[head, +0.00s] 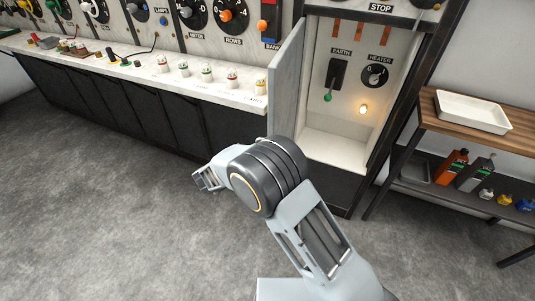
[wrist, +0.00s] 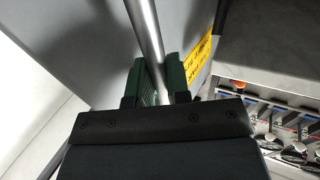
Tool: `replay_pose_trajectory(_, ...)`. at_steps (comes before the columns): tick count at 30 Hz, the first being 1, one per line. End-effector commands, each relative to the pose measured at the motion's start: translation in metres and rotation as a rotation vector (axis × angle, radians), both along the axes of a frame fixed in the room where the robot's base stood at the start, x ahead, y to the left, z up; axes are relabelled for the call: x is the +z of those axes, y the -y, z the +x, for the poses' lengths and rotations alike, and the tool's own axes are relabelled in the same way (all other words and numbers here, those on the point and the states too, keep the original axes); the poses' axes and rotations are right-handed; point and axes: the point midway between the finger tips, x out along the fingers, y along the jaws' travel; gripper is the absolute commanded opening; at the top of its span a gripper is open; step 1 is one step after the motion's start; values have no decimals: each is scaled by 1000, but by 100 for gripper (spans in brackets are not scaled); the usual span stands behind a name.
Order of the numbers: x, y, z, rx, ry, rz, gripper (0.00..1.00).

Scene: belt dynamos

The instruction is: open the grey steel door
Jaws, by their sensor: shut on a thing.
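The grey steel door (head: 286,82) stands swung wide open at the left side of its cabinet in the head view, and the inside is exposed. In the wrist view the door's grey face (wrist: 90,50) fills the upper part. A round metal bar handle (wrist: 147,30) runs down between the green fingers of my gripper (wrist: 158,78), which is shut on it.
The cabinet interior (head: 325,135) holds an earth lever (head: 335,75), a heater knob (head: 376,75) and a lit lamp (head: 364,109). A white bench (head: 130,72) runs left. A wooden shelf unit (head: 440,120) with a white tray (head: 473,112) stands right. Floor at left is clear.

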Motion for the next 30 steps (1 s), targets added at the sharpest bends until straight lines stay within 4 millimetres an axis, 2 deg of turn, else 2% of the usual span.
replay_pose_trajectory(6, 1, -5, 9, -14, -1, -2, 0)
replay_pose_trajectory(19, 2, -5, 11, -16, 0, -2, 0)
replay_pose_trajectory(20, 2, -5, 11, -16, 0, -2, 18)
replay_pose_trajectory(21, 2, -5, 11, -16, 0, -2, 22)
replay_pose_trajectory(27, 1, -8, 10, -12, 1, -1, 41)
replay_pose_trajectory(30, 1, -8, 9, -11, 1, -1, 41)
